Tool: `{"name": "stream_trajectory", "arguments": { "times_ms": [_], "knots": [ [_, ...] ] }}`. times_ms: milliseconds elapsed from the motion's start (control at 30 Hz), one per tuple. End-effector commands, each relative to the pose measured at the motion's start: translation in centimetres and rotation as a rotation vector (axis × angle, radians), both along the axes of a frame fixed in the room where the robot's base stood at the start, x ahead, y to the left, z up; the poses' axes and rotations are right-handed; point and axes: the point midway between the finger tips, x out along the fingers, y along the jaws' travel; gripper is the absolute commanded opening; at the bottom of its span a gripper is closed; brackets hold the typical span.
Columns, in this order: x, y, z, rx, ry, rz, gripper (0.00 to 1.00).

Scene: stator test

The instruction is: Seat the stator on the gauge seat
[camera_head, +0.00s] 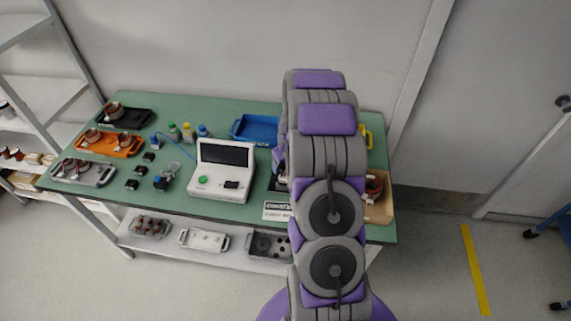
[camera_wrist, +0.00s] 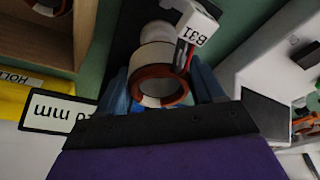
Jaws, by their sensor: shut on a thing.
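In the wrist view my gripper (camera_wrist: 163,90) has its blue fingers shut on a stator (camera_wrist: 153,58), a short white ring with copper-brown rims. Just beyond the stator, a pale round post (camera_wrist: 157,32), likely the gauge seat, stands on a black base (camera_wrist: 112,35). The stator overlaps it in the picture; I cannot tell whether they touch. In the head view my arm hides the gripper and the held stator.
A white tester (camera_head: 222,170) stands left of my arm on the green table (camera_head: 225,108). A blue tray (camera_head: 256,130) lies behind it. Orange (camera_head: 122,151), grey (camera_head: 97,178) and black (camera_head: 137,116) trays stand left. A wooden box (camera_head: 379,212) is right. A millimetre label (camera_wrist: 55,113) lies near my gripper.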

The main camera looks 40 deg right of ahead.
Motion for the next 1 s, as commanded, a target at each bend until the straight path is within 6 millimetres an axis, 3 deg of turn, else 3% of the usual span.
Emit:
{"name": "stream_trajectory", "arguments": {
  "times_ms": [1000],
  "knots": [
    [0.0,0.3,-2.4,0.001,0.001,-0.001,0.16]
  ]
}}
